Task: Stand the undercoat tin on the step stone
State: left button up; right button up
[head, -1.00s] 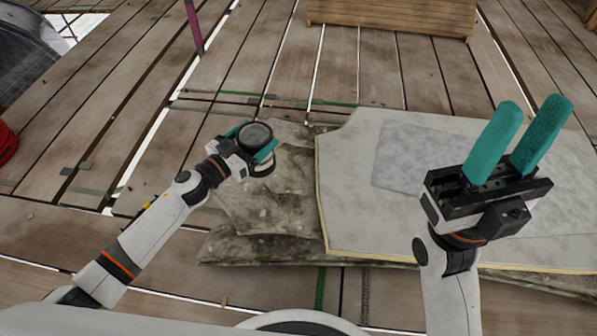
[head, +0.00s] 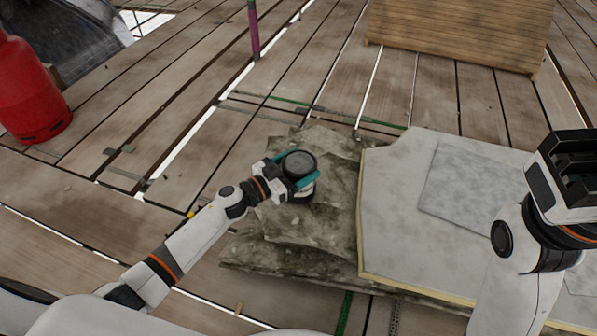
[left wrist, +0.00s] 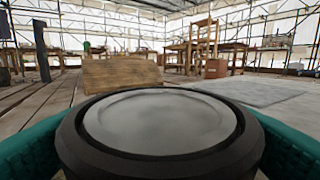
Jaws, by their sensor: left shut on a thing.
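The undercoat tin (head: 299,164) has a dark rim, a grey lid and a pale side. It looks upright in the head view. My left gripper (head: 297,180) is shut on it, with teal fingers at its sides. In the left wrist view, the tin's lid (left wrist: 163,122) fills the lower middle between the fingers. Below the tin is the rough, mossy step stone (head: 290,230). The tin overlaps its upper part in the picture; I cannot tell whether they touch. My right gripper (head: 568,165) is at the right edge, and its fingers are not visible.
A pale slab (head: 395,220) with a grey sheet (head: 470,180) lies right of the stone. A red cylinder (head: 28,95) stands at the left, a purple pole (head: 254,30) behind. A wooden crate (head: 460,30) is at the back. Planks between are mostly clear.

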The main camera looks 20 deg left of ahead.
dwell(0.3)
pick_arm(q)
jog(key=shift+f, duration=0.15)
jog(key=o, duration=1.1)
jog(key=shift+f, duration=0.1)
jog(key=shift+o, duration=1)
